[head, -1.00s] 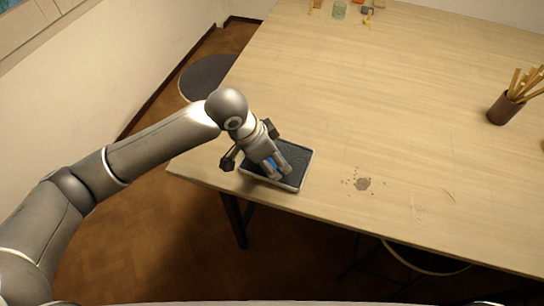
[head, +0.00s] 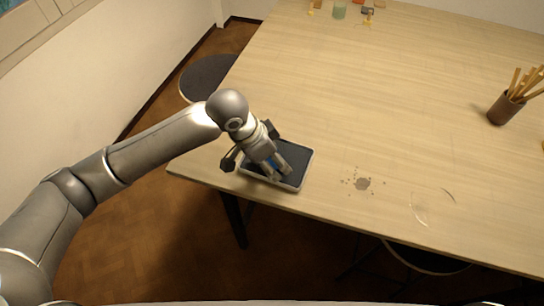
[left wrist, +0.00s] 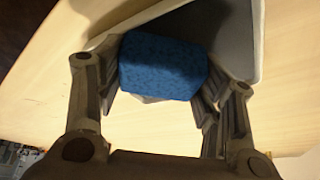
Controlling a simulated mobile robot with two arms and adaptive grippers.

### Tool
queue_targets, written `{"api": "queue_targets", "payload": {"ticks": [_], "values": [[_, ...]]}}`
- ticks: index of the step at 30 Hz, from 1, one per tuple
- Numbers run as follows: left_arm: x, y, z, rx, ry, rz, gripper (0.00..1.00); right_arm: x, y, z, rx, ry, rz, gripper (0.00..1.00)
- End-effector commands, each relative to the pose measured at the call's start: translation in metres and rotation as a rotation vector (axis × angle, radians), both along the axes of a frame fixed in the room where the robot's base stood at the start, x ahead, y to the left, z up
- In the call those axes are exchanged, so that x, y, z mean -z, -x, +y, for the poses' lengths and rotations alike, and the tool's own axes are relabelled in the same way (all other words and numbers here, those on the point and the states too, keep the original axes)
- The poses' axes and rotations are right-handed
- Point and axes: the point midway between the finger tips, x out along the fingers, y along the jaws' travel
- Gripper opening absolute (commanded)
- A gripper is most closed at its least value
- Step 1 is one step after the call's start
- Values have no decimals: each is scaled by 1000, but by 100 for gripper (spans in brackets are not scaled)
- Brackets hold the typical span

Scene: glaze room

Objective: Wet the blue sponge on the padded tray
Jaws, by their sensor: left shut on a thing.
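The blue sponge (left wrist: 163,66) sits between the two fingers of my left gripper (left wrist: 158,95) in the left wrist view, and the fingers press on its sides. I cannot tell whether the sponge touches the pad. My right gripper is not in view.
The tray lies near the table's (head: 400,100) front left edge. A dark spill (head: 362,184) and thin curved strands (head: 418,210) lie to its right. A brown pot of sticks (head: 504,108) stands at the right. A greenish glass (head: 339,10) and small items stand at the far edge.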

Motion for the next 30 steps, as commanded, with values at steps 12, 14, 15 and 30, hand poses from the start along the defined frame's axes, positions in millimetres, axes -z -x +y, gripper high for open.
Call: {"api": "queue_targets", "payload": {"ticks": [12, 14, 15, 30], "values": [[0, 0, 0, 0, 0, 1, 43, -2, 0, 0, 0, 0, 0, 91], [0, 0, 0, 0, 0, 1, 43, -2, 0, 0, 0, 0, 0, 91], [0, 0, 0, 0, 0, 1, 43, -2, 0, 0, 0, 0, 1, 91], [1, 0, 0, 0, -1, 2, 43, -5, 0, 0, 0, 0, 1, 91]]}}
